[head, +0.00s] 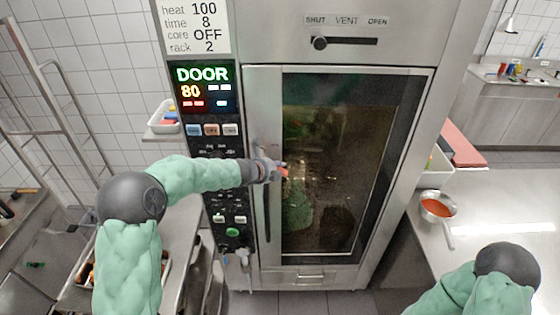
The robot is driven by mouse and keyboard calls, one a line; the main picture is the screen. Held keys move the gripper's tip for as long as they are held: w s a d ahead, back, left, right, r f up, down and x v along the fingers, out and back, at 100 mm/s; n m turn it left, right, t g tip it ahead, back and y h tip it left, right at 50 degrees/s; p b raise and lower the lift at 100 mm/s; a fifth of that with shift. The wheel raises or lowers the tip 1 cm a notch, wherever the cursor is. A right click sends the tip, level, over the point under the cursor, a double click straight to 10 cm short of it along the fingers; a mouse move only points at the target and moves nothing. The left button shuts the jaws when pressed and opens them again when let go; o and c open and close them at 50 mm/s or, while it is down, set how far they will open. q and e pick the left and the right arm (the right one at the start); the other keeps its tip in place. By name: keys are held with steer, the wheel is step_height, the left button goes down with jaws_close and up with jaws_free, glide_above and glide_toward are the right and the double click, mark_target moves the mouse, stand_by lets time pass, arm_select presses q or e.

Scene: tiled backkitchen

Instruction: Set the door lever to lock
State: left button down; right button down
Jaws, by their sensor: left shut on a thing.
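The combi oven's glass door (340,170) looks closed in its steel frame. The door lever (267,222) is a long dark bar at the door's left edge, hanging roughly upright. My left gripper (276,171) is shut on the lever near its upper part; the gripper and wrist hide that part and the pivot. The display (204,88) left of the door reads DOOR in green with 80 below it. My right arm shows only at the lower right; its gripper is outside the view.
A vent slider (345,42) sits above the door, with its knob at the SHUT end. A card (194,26) reads core OFF. A counter on the right bears a pan of red sauce (437,208). A metal rack stands at the left.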

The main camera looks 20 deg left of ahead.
arm_select(q)
steer(key=a+m+y+p, duration=0.1)
steer(key=s+a+f+m+g+y, duration=0.1)
steer(key=y, duration=0.1)
steer(key=a+f+m+g+y+p, duration=0.1)
steer(key=a+y, duration=0.1)
steer(key=shift+s+f+p, duration=0.15)
steer(key=shift+f+p, duration=0.05)
steer(key=shift+p, duration=0.15)
steer(key=shift+s+a+m+g+y, duration=0.25)
steer(key=shift+a+m+g+y, duration=0.25)
steer(key=shift+a+y, duration=0.55)
steer(key=shift+d+y, duration=0.1)
steer(key=shift+y, duration=0.15)
steer(key=c, duration=0.9)
jaws_free()
steer(key=shift+r, duration=0.1)
steer(key=v, duration=1.1)
steer(key=shift+s+r, duration=0.2)
steer(key=shift+s, duration=0.2)
